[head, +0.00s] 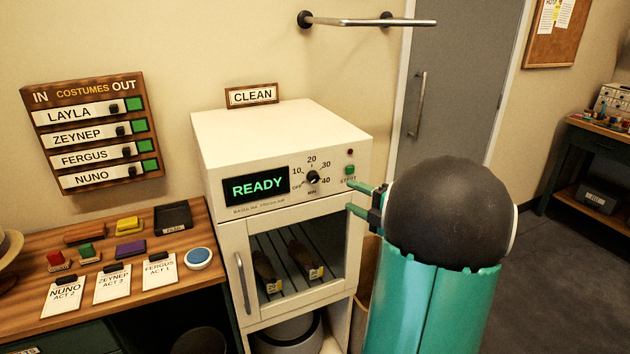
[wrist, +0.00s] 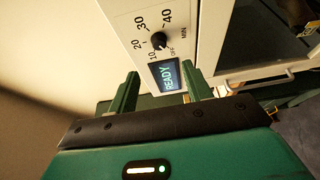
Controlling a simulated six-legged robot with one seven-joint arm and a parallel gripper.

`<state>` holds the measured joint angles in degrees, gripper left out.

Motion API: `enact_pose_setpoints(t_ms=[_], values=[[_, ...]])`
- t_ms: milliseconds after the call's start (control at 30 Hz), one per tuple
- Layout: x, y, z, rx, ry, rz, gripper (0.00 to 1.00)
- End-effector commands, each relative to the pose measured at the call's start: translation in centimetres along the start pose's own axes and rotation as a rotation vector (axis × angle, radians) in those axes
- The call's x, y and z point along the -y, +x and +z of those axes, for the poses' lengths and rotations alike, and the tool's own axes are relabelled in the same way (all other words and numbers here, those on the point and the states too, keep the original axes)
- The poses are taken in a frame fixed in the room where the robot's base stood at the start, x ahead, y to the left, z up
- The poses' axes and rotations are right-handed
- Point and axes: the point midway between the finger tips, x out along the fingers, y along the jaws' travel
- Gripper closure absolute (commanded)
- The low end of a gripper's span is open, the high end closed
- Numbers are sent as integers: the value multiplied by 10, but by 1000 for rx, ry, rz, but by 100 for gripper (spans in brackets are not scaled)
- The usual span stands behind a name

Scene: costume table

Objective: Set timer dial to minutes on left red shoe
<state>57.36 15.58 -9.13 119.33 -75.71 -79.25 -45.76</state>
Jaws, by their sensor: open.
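The timer dial (head: 313,177) is a small black knob on the white cabinet's front panel, ringed by OFF, 10, 20, 30, 40 and MIN. It also shows in the wrist view (wrist: 158,41); its exact setting is too small to tell. Behind the glass door, a left shoe (head: 266,266) and a right shoe (head: 301,257) lie on a rack. Both look dark brown and carry yellow tags too small to read. My gripper (head: 349,197) is open and empty, its green fingers right of the dial near the panel's right edge. In the wrist view its fingers (wrist: 160,84) point toward the panel.
The panel has a READY display (head: 256,186), a green button (head: 350,170) and a red light (head: 350,152). A door handle (head: 242,282) stands out at left. A wall rail (head: 370,22) hangs above right. The wooden table (head: 110,293) at left holds cards and colored blocks.

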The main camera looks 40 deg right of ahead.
Motion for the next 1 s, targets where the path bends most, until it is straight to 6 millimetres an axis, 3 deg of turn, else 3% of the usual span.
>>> enact_pose_setpoints(t_ms=[600,767,1000], values=[[0,112,-1,0,1,0,50],[0,124,-2,0,1,1,50],[0,125,-1,1,1,0,50]])
